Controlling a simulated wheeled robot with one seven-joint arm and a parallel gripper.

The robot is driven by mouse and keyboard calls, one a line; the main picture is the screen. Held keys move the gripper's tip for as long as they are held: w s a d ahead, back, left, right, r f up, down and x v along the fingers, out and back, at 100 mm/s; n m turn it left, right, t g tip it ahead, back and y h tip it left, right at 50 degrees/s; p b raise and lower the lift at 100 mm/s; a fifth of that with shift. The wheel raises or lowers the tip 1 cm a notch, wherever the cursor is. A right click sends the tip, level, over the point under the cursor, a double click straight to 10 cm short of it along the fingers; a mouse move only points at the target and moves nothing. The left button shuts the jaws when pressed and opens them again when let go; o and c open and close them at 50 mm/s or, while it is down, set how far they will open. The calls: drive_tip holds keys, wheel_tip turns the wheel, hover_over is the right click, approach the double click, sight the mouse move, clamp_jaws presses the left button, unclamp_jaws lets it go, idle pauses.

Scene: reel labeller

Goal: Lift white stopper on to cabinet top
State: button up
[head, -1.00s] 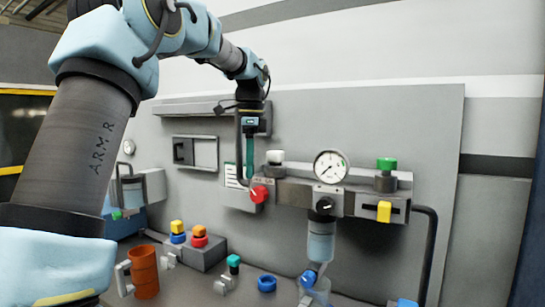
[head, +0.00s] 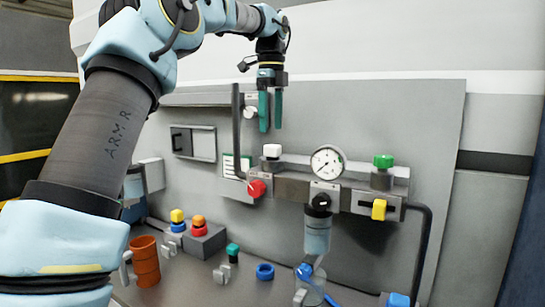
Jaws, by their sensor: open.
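The white stopper (head: 271,151) is a small white cap standing upright on a dark collar at the left end of the grey pipe block (head: 290,187). My gripper (head: 271,128) points down with its two green fingers apart and nothing between them. In the picture its fingertips are just above the white stopper, with a gap between; the depth between them is hard to tell. I cannot tell for sure which surface is the cabinet top; a grey ledge (head: 200,98) runs along the panel's upper left.
A dark upright pipe (head: 237,130) and a red knob (head: 256,188) stand left of the stopper. A pressure gauge (head: 327,161) is close on its right, then a green cap (head: 383,161). Below are an orange mug (head: 146,262) and a blue ring (head: 265,271).

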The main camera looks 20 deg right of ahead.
sight(272, 145)
drive_tip(key=shift+s+d+f+p, duration=0.15)
drive_tip(key=shift+f+p, duration=0.25)
drive_tip(key=shift+f, duration=1.35)
drive_tip(key=shift+s+a+f+p, duration=0.1)
drive_tip(key=shift+f+p, duration=0.3)
drive_tip(key=shift+f, duration=1.3)
clamp_jaws()
